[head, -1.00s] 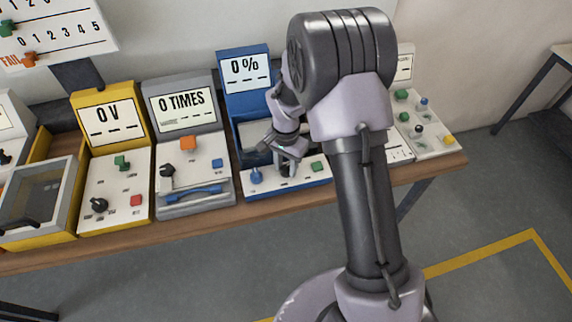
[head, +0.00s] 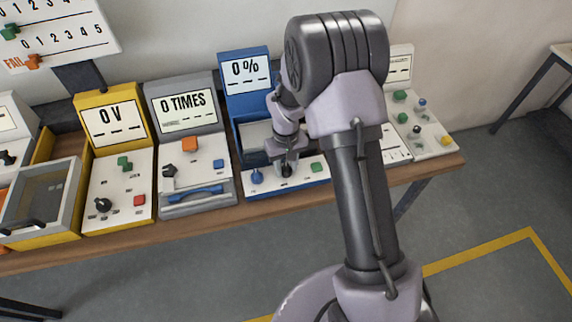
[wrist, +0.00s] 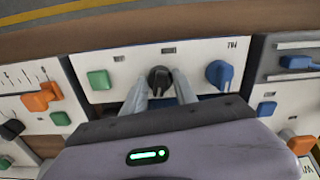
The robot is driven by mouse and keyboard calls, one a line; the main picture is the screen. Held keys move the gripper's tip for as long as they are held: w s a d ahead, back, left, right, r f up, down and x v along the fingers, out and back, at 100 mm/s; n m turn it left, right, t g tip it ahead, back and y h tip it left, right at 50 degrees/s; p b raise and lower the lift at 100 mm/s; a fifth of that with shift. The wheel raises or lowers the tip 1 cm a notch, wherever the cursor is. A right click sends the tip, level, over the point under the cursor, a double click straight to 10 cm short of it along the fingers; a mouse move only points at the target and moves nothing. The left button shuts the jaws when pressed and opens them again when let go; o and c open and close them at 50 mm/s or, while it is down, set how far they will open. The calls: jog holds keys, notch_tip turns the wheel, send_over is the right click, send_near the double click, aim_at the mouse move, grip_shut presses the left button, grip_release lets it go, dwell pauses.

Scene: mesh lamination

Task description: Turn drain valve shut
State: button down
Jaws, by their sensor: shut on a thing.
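A blue-framed machine (head: 246,108) stands mid-bench with a sign reading "0 %". Its white front panel carries a black knob (wrist: 159,74), a blue knob (wrist: 219,74) and a green button (wrist: 99,80). My gripper (wrist: 160,84) is shut on the black knob, with one finger on either side of it. In the head view the gripper (head: 286,163) reaches down to the panel between the blue knob (head: 257,177) and the green button (head: 317,167). The panel labels are too small to tell which control is the drain valve.
A grey machine (head: 190,125) reading "0 TIMES" and a yellow one (head: 110,125) reading "0 V" stand to the left. A white panel (head: 436,140) with several coloured knobs stands to the right. My arm hides part of the bench.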

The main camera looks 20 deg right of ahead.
aim_at(286, 166)
jog(key=shift+n, duration=1.4)
jog(key=shift+p, duration=0.3)
jog(key=c, duration=1)
grip_release()
jog(key=shift+o, duration=0.2)
notch_tip(286, 166, up, 17)
jog(key=p, duration=0.4)
jog(key=shift+r, duration=0.2)
